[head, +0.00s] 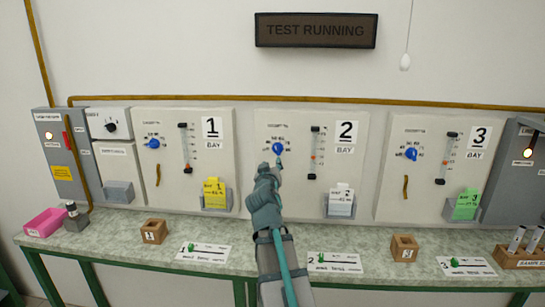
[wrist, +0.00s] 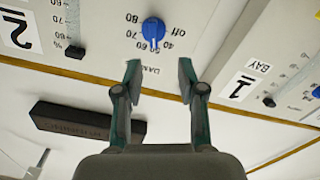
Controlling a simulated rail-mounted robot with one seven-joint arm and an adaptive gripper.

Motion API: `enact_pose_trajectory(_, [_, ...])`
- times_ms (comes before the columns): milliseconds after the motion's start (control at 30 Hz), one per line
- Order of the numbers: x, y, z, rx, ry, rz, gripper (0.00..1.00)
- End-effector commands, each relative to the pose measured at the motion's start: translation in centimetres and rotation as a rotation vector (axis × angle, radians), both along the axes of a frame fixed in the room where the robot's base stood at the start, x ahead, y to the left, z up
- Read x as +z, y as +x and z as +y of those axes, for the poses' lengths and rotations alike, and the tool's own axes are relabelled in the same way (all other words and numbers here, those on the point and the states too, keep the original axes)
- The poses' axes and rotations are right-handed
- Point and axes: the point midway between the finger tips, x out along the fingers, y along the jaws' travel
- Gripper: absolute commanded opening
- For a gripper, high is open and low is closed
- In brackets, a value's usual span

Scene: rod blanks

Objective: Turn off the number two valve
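The bay 2 panel (head: 260,190) carries a round blue valve knob (head: 278,148), left of its "2" label (head: 346,132). In the wrist view, which is upside down, the blue knob (wrist: 153,30) sits beyond my fingertips, with a dial marked "off" and numbers around it. Its pointer seems to be at the numbers, away from "off"; the exact number is unclear. My gripper (wrist: 160,74) is open and empty, fingers spread and apart from the knob. In the head view my gripper (head: 272,165) is just below the knob, and my arm hides the panel's lower part.
Bay 1 knob (head: 153,144) and bay 3 knob (head: 411,154) are on neighbouring panels. A slider gauge (head: 314,155) is right of the bay 2 knob. A "TEST RUNNING" sign (head: 316,30) hangs above.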

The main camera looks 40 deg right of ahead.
Motion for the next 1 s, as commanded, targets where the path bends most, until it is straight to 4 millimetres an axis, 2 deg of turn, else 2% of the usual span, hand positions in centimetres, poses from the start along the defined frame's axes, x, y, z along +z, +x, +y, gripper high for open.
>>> enact_pose_trajectory(67, [0.4,-0.5,-0.7,-0.012,0.000,-0.009,0.40])
enact_pose_trajectory(167, [0.7,-0.2,-1.3,-0.016,0.000,-0.011,0.40])
enact_pose_trajectory(700, [0.7,6.0,-7.0,-0.015,0.000,-0.009,0.40])
enact_pose_trajectory(1000, [0.5,7.2,-8.1,-0.013,0.000,-0.009,0.40])
